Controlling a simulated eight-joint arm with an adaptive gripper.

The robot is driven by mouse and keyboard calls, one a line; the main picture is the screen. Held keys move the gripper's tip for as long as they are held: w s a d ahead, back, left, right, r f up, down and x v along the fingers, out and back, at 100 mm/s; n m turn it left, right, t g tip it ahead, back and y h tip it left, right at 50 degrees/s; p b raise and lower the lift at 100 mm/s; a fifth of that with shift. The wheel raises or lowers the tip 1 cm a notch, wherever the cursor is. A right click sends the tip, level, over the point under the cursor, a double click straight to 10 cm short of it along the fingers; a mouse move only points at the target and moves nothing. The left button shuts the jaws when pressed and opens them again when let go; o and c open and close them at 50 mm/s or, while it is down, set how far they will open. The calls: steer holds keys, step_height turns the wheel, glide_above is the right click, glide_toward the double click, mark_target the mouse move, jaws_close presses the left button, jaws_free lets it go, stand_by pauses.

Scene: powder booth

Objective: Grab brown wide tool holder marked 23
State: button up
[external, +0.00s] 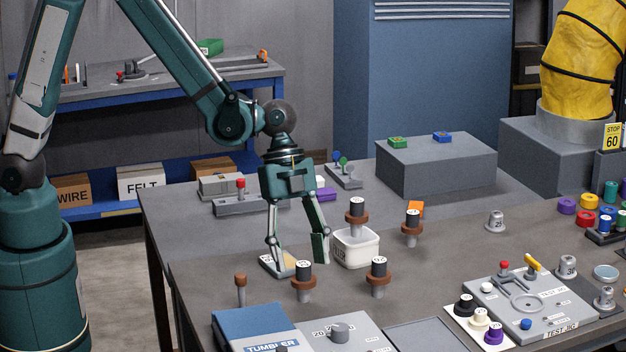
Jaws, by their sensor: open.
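Several tool holders have wide brown collars and black tops with white-marked caps; the numbers are too small to read surely. One brown holder (304,281) stands upright just in front of and below my gripper (298,254). Another brown holder (378,277) stands to its right. A third brown holder (412,229) is farther back. I cannot tell which holder is marked 23.
A small pale tray (274,266) lies by the left finger. A brown-topped peg (240,287) stands near the front left. Grey holders (496,221) stand at right. A test jig (530,300) and a blue tumbler box (252,326) occupy the front. A grey block (436,168) is behind.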

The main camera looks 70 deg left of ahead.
mark_target(304, 279)
steer(key=shift+f, duration=0.1)
steer(key=shift+x, duration=2.5)
steer(key=shift+c, duration=0.7)
steer(key=c, duration=1)
